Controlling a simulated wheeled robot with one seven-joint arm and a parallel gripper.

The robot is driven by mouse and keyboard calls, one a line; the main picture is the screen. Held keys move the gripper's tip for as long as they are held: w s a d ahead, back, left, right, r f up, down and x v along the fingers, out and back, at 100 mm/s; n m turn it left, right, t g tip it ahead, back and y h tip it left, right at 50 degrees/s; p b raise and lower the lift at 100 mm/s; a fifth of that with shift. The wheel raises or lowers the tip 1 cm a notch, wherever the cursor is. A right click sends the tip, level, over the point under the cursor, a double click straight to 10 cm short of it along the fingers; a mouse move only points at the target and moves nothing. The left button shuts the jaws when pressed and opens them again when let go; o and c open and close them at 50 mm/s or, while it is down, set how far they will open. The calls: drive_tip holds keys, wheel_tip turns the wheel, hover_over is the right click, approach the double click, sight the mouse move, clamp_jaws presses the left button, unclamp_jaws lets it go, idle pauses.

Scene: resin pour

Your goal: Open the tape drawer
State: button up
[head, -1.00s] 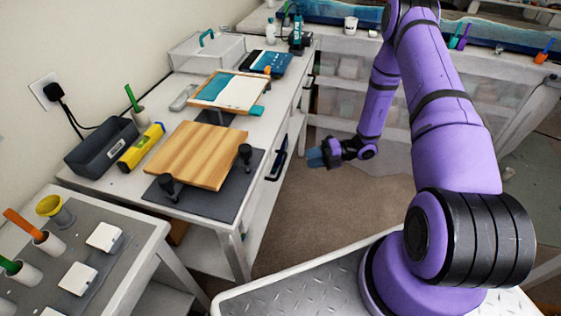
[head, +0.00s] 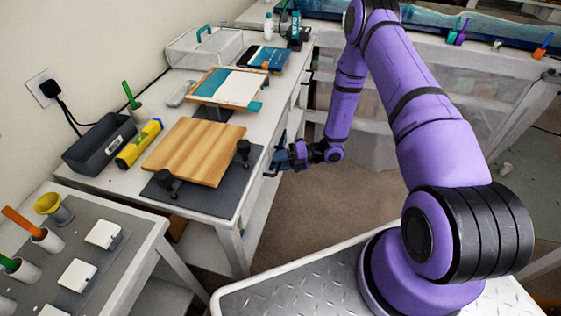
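The white workbench (head: 205,206) has a drawer front on its right side, seen at a steep angle. The finger gap is too small to make out. The drawer looks closed, and no label on it can be read.
On the bench are a wooden board (head: 194,152) on a dark mat, a grey bin (head: 99,143), a yellow level (head: 139,143) and a framed panel (head: 226,88). A side table (head: 128,246) stands at lower left. The carpet (head: 330,205) right of the bench is clear.

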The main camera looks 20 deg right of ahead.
clamp_jaws()
drive_tip(key=s+d, duration=0.7)
drive_tip(key=d, duration=0.3)
drive_tip(key=s+d, duration=0.8)
drive_tip(key=d, duration=0.2)
drive_tip(key=shift+d, duration=0.35)
unclamp_jaws()
drive_tip(key=v, duration=1.1)
